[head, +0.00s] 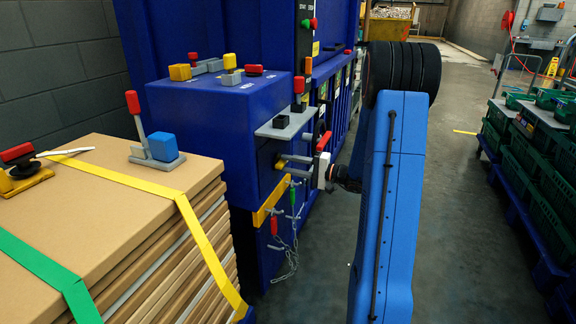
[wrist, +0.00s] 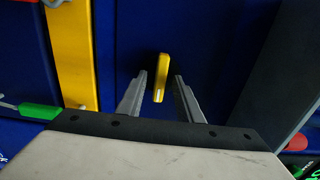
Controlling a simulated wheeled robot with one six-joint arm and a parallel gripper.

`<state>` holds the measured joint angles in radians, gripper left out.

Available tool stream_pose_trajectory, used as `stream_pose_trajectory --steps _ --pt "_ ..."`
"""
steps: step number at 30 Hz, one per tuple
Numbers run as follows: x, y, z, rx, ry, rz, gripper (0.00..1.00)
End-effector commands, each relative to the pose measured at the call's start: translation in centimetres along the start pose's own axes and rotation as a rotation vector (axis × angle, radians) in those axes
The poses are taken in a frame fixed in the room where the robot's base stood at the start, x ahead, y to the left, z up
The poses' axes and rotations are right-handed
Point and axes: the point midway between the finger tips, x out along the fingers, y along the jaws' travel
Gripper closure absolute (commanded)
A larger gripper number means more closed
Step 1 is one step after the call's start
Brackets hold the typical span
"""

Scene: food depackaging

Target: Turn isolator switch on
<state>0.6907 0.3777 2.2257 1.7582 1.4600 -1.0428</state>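A small yellow switch handle (wrist: 160,70) stands out from the dark blue panel (wrist: 205,35) in the wrist view, a little tilted from the picture's vertical. I take it to be the isolator switch. My gripper (wrist: 160,78) has its two grey fingers on either side of the handle, with a visible gap on each side, so it is open and not clamped on it. In the head view my gripper (head: 283,165) reaches left to the side of the blue cabinet (head: 195,130). The handle is too small there to make out clearly.
A yellow bar (head: 268,205) with a hanging chain (head: 288,262) is below my gripper, and a grey shelf (head: 286,124) juts out above. A green handle (wrist: 40,112) lies left in the wrist view.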

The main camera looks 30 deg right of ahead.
Motion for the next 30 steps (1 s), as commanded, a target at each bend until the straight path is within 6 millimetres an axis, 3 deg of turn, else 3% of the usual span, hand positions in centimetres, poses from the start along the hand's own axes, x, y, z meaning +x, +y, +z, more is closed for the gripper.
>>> stream_pose_trajectory --steps 12,17,30 --pt "0.74 -0.01 0.01 0.0 0.0 0.0 0.67" --pt "0.72 -0.01 0.01 0.0 0.0 0.0 1.0" --pt "0.7 0.02 0.01 0.063 0.0 0.001 1.0"
